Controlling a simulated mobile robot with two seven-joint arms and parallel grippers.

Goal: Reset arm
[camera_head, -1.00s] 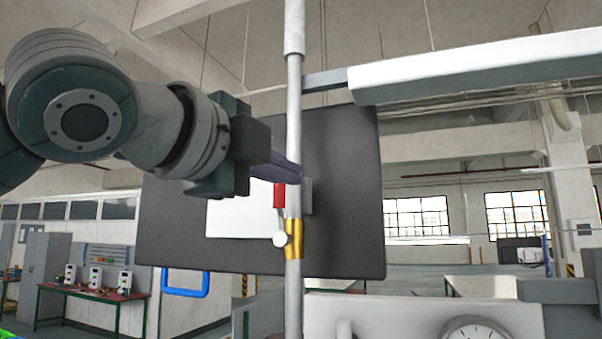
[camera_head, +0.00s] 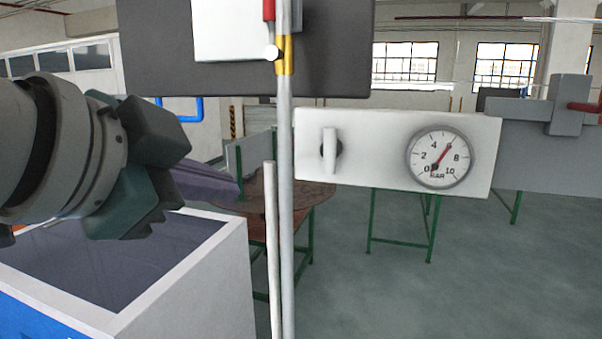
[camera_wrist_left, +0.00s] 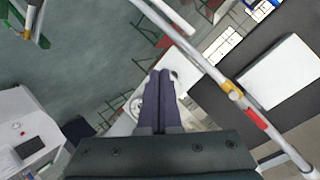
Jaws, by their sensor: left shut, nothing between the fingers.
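My left gripper (camera_head: 235,188) comes in from the left in the head view, above a white open-topped box. Its purple fingers are together with nothing between them, and they point right towards the vertical grey pipe (camera_head: 285,150). The left wrist view also shows the closed fingers (camera_wrist_left: 158,85), reaching up from the dark gripper body. The pipe has a brass fitting and a red handle (camera_head: 268,8) near the top of the head view; the red handle also shows in the wrist view (camera_wrist_left: 255,119). My right gripper is not in view.
A white panel with a pressure gauge (camera_head: 440,157) and a white lever (camera_head: 329,150) stands right of the pipe. The white open-topped box (camera_head: 190,285) fills the lower left. A dark board (camera_head: 160,50) is behind the pipe. Open floor (camera_head: 430,290) lies at lower right.

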